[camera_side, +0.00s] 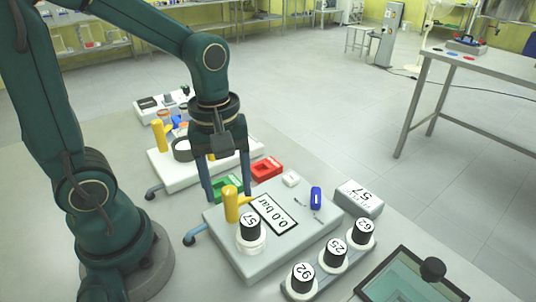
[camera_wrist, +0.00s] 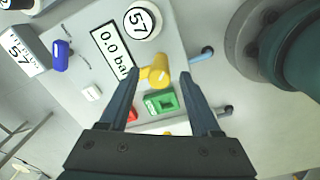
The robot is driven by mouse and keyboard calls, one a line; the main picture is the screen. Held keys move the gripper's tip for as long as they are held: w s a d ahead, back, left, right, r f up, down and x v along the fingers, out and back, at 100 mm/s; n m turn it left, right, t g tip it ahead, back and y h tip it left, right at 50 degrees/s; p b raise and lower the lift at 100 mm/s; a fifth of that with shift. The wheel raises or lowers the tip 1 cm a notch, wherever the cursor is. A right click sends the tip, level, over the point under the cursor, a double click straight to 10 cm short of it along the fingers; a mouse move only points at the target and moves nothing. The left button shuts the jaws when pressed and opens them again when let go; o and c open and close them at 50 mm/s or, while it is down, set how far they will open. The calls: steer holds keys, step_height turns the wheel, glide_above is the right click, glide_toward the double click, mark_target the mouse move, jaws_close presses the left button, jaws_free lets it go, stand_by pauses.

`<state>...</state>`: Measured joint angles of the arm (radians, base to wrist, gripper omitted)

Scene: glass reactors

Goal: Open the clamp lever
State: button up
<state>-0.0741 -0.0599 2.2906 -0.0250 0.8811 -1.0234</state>
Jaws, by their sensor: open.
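A yellow upright handle (camera_side: 231,204) stands on the near grey reactor base (camera_side: 260,262), beside the black-capped vessel marked 57 (camera_side: 250,228). In the wrist view the yellow handle (camera_wrist: 159,72) shows between the fingertips. My gripper (camera_side: 228,195) points down above the base's back edge, open and empty, its fingers apart around the handle's line of sight; I cannot tell whether they touch it. A blue lever (camera_side: 316,198) stands upright on the base's right part, and a light-blue bent handle (camera_side: 197,234) sticks out at its left. Which of these is the clamp lever is not marked.
A 0.0 bar display (camera_side: 273,213) lies on the base. A green block (camera_side: 225,187) and a red block (camera_side: 266,168) are behind it. Several capped vessels stand in a rack (camera_side: 320,277) in front. A second base (camera_side: 170,180) is behind, and a glass-topped box (camera_side: 405,280) is at front right.

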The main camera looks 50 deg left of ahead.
steer(key=shift+s+r, duration=0.1)
steer(key=shift+r, duration=2.45)
steer(key=shift+r, duration=0.3)
steer(key=s+m+t, duration=0.1)
steer(key=m, duration=0.3)
steer(key=m+t, duration=0.2)
steer(key=m, duration=0.2)
steer(key=s+d+r+m+t, duration=0.1)
steer(key=m+t, duration=0.1)
steer(key=m, duration=0.2)
steer(key=shift+s+m, duration=0.35)
steer(key=shift+m, duration=0.05)
